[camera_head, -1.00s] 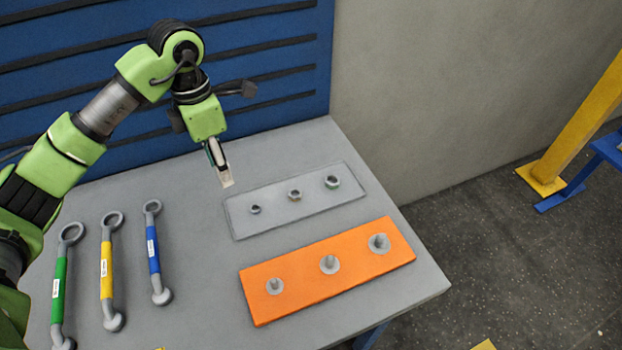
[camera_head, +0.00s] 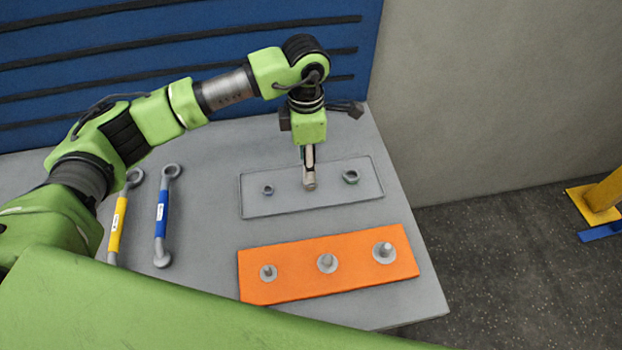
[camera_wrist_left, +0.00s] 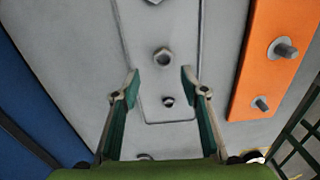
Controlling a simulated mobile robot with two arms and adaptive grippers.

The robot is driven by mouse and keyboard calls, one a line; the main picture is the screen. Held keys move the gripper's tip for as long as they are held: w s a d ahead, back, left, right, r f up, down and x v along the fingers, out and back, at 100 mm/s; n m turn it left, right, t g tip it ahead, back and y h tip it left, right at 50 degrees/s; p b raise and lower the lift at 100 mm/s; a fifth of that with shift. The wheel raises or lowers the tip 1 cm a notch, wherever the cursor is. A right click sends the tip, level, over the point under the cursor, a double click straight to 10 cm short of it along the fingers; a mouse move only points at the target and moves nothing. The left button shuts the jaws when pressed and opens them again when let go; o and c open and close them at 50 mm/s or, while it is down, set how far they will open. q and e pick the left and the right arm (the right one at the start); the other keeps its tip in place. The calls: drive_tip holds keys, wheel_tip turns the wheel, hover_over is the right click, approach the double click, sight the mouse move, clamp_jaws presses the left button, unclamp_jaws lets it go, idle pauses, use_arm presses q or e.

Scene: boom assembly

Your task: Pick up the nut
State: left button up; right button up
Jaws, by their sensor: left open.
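My left gripper (camera_head: 309,186) points down over the middle of the grey nut tray (camera_head: 287,206) in the head view, open with nothing between its fingers. In the left wrist view its two fingertips (camera_wrist_left: 160,78) are spread apart. The middle nut (camera_wrist_left: 162,57) lies just past the fingertips, between their lines; the gripper hides it in the head view. The small nut (camera_head: 267,190) sits to the left on the tray and also shows in the wrist view (camera_wrist_left: 168,101). The large nut (camera_head: 351,177) sits to the right.
An orange board (camera_head: 295,286) with three upright bolts lies in front of the tray. A yellow wrench (camera_head: 118,222) and a blue wrench (camera_head: 162,212) lie on the table to the left. A blue slotted panel (camera_head: 190,40) stands behind the table.

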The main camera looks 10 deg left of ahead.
sight(309, 185)
use_arm(q)
drive_tip(key=f, duration=0.1)
drive_tip(key=f+p, duration=0.1)
drive_tip(key=f, duration=0.1)
drive_tip(key=f+p, duration=0.1)
drive_tip(key=shift+s+d+f, duration=0.15)
drive_tip(key=shift+s, duration=0.2)
drive_tip(key=shift+f, duration=0.5)
drive_tip(key=shift+w, duration=0.1)
clamp_jaws()
use_arm(e)
drive_tip(key=r, duration=0.2)
drive_tip(key=shift+w+a+r, duration=0.15)
drive_tip(key=shift+a+r, duration=0.1)
drive_tip(key=shift+r, duration=0.05)
